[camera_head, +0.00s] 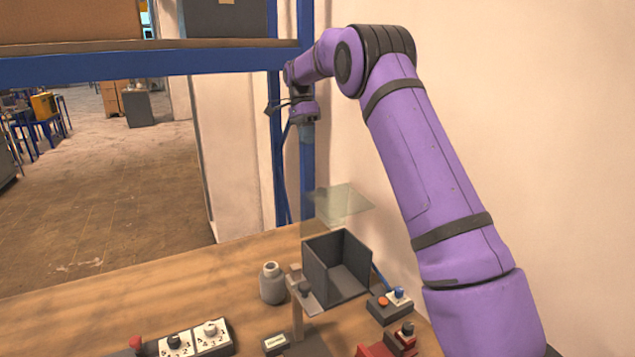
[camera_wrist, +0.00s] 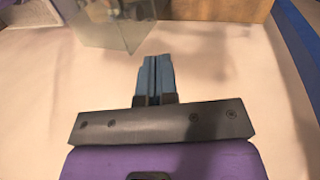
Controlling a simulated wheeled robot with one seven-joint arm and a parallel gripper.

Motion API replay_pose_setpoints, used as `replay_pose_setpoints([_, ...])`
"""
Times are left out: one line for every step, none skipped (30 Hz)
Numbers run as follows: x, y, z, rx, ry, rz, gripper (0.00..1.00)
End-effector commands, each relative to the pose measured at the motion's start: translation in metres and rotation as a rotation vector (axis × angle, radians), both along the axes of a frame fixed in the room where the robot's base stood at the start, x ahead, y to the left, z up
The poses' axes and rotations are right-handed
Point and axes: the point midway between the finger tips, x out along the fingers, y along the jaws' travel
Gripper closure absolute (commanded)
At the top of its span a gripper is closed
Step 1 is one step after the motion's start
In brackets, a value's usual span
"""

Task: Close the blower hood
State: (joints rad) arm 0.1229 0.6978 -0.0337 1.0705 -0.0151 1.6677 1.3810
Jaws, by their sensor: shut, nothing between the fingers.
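The blower hood, a see-through pale green panel (camera_head: 345,201), stands above a dark grey open-fronted box (camera_head: 350,282) on the wooden table. The hood looks raised, with the box's inside showing. It is hard to make out its full outline. In the wrist view, a translucent panel (camera_wrist: 108,22) at the top left appears to be the hood. My gripper (camera_head: 306,133) points down above and slightly left of the hood, apart from it. Its two blue fingers (camera_wrist: 154,62) are together, with nothing between them.
A blue shelf frame (camera_head: 150,65) crosses behind my arm, with an upright post near my gripper. A grey bottle (camera_head: 271,284) stands left of the box. Button boxes (camera_head: 390,305) and a knob panel (camera_head: 185,341) are nearer the front. The table's left part is clear.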

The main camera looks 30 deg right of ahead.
Motion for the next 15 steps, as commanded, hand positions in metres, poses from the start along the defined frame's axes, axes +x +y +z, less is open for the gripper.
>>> replay_pose_setpoints([0.005, -0.002, -0.008, -0.005, 0.012, -0.020, 1.00])
replay_pose_setpoints([0.008, -0.004, -0.011, -0.008, 0.017, -0.031, 1.00])
replay_pose_setpoints([0.010, -0.004, -0.014, -0.012, 0.022, -0.042, 1.00])
replay_pose_setpoints([0.011, -0.005, -0.016, -0.013, 0.025, -0.049, 1.00])
replay_pose_setpoints([0.012, -0.006, -0.017, -0.015, 0.029, -0.054, 1.00])
replay_pose_setpoints([0.013, -0.006, -0.020, -0.016, 0.031, -0.059, 1.00])
replay_pose_setpoints([0.012, -0.006, -0.021, -0.017, 0.033, -0.061, 1.00])
replay_pose_setpoints([0.012, -0.006, -0.023, -0.016, 0.034, -0.063, 1.00])
replay_pose_setpoints([0.011, -0.006, -0.026, -0.016, 0.035, -0.063, 1.00])
replay_pose_setpoints([0.010, -0.006, -0.029, -0.017, 0.035, -0.064, 1.00])
replay_pose_setpoints([0.008, -0.006, -0.033, -0.016, 0.035, -0.063, 1.00])
replay_pose_setpoints([0.006, -0.006, -0.038, -0.016, 0.035, -0.063, 1.00])
replay_pose_setpoints([0.004, -0.006, -0.042, -0.017, 0.036, -0.062, 1.00])
replay_pose_setpoints([0.003, -0.006, -0.047, -0.017, 0.035, -0.062, 1.00])
replay_pose_setpoints([0.000, -0.006, -0.054, -0.017, 0.036, -0.061, 1.00])
